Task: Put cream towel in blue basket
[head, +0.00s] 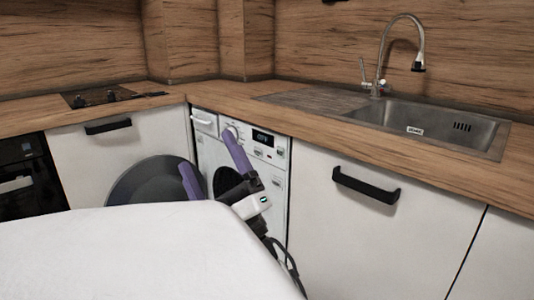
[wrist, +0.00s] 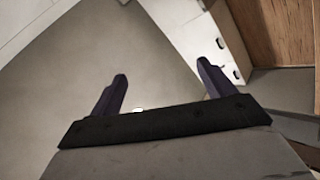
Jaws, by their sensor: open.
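I see no cream towel and no blue basket in either view. My gripper (head: 207,152) is in front of the washing machine (head: 268,145), its two purple fingers spread apart with nothing between them. It also shows in the wrist view (wrist: 162,72), open above a grey floor. The machine's round door (head: 150,182) stands open to the left. The fingers and arm cover part of the dark drum opening (head: 226,180), and I cannot tell what is inside.
A wooden worktop (head: 232,103) runs above, with a hob (head: 100,97) at left and a steel sink (head: 440,122) with a tall tap at right. A black oven (head: 28,175) is far left. A white cabinet with a black handle (head: 366,185) stands right.

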